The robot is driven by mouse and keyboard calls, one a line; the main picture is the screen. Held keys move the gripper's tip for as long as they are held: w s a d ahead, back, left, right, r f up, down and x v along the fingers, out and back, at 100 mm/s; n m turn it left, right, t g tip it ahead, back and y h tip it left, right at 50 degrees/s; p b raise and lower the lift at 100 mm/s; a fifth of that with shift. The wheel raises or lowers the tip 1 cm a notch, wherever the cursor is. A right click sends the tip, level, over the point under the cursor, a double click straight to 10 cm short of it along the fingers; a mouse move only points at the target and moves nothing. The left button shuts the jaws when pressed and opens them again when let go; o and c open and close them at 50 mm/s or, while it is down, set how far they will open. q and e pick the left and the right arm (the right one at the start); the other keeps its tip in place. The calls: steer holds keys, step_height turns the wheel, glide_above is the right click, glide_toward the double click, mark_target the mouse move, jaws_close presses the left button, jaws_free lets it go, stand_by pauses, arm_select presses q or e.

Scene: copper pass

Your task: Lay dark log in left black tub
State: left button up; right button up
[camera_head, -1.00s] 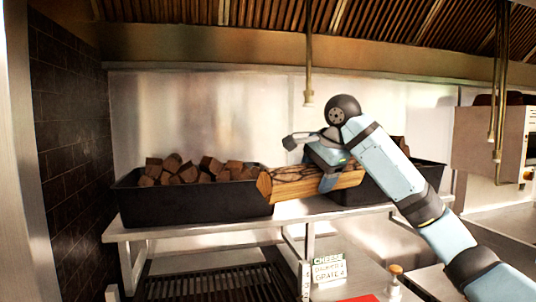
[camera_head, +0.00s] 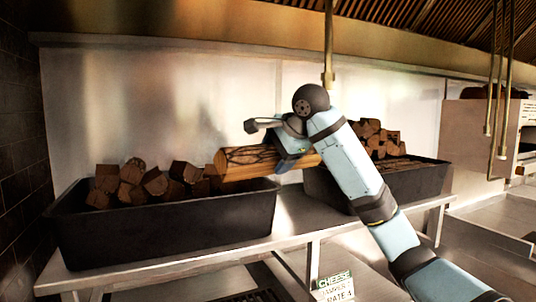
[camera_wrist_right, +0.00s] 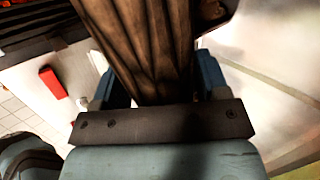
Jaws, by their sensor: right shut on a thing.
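The dark log (camera_head: 250,162) has rough dark bark and a lighter brown cut end. My right gripper (camera_head: 292,160) is shut around it and holds it level in the air. In the right wrist view the log (camera_wrist_right: 145,45) runs between the two blue fingers. Its left end is over the right part of the left black tub (camera_head: 165,232), and the rest spans the gap between the tubs. The left tub holds several dark wood chunks (camera_head: 155,182). My left gripper is not in view.
A right black tub (camera_head: 415,181) with several wood chunks (camera_head: 380,138) stands behind my right arm. Both tubs stand on a steel table (camera_head: 290,222). A thin pipe (camera_head: 328,50) hangs near the log. A cheese sign (camera_head: 335,287) is below the table's front edge.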

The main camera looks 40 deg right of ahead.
steer(key=shift+w+a+r, duration=0.1)
steer(key=shift+w+a, duration=0.15)
steer(key=shift+a, duration=0.1)
arm_select(q)
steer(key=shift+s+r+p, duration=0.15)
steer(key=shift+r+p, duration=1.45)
steer(key=shift+p, duration=0.05)
arm_select(e)
steer(key=w+a+f, duration=0.2)
steer(key=w+a, duration=0.4)
steer(key=w, duration=0.2)
steer(key=w+a+f, duration=0.3)
steer(key=w+a, duration=0.3)
steer(key=w, duration=0.2)
steer(key=shift+w+a+f, duration=0.2)
steer(key=shift+w+f, duration=0.15)
steer(key=shift+w, duration=0.05)
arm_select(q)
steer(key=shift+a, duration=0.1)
arm_select(e)
steer(key=o, duration=1.5)
steer(key=shift+s, duration=0.1)
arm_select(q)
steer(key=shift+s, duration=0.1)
arm_select(e)
steer(key=shift+f, duration=0.1)
